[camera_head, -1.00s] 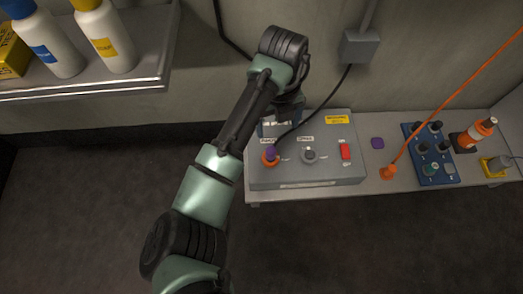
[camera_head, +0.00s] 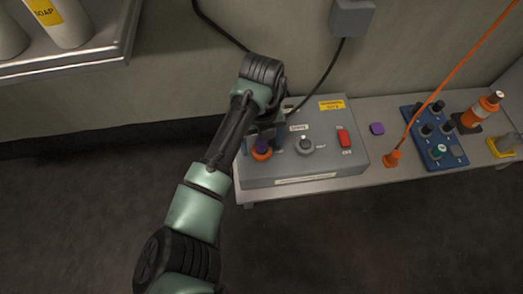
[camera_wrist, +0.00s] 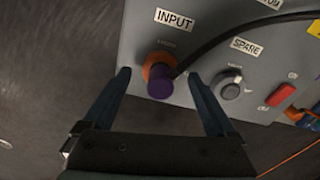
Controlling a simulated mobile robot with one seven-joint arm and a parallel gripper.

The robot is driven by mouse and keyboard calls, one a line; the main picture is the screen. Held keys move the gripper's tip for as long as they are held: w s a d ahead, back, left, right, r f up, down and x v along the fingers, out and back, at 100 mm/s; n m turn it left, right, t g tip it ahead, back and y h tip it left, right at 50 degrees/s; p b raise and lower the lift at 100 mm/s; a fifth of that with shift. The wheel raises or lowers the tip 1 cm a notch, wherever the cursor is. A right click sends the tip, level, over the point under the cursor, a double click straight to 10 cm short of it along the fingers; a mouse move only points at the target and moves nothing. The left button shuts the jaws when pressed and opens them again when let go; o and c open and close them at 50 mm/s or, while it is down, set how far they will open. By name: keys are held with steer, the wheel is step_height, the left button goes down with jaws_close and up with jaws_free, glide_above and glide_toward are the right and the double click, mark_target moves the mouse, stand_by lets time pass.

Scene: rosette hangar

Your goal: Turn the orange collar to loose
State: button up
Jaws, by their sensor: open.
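The orange collar (camera_head: 261,155) sits on top of the grey box (camera_head: 310,172), at its left end. In the wrist view the orange collar (camera_wrist: 152,66) is a ring under the INPUT label, around a socket with a purple plug (camera_wrist: 160,88) in it. A black cable runs from the plug to the right. My gripper (camera_wrist: 158,75) is open, with one finger on each side of the collar and plug, apart from both. In the head view my gripper (camera_head: 262,130) is just behind the collar, partly hidden by my wrist.
A SPARE socket (camera_wrist: 230,88) with a grey ring and a red switch (camera_head: 344,138) stand right of the collar.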

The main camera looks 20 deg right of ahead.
step_height(320, 180, down, 2)
steer(key=shift+b, duration=0.4)
steer(key=c, duration=1.4)
steer(key=shift+o, duration=0.2)
steer(key=shift+r, duration=0.1)
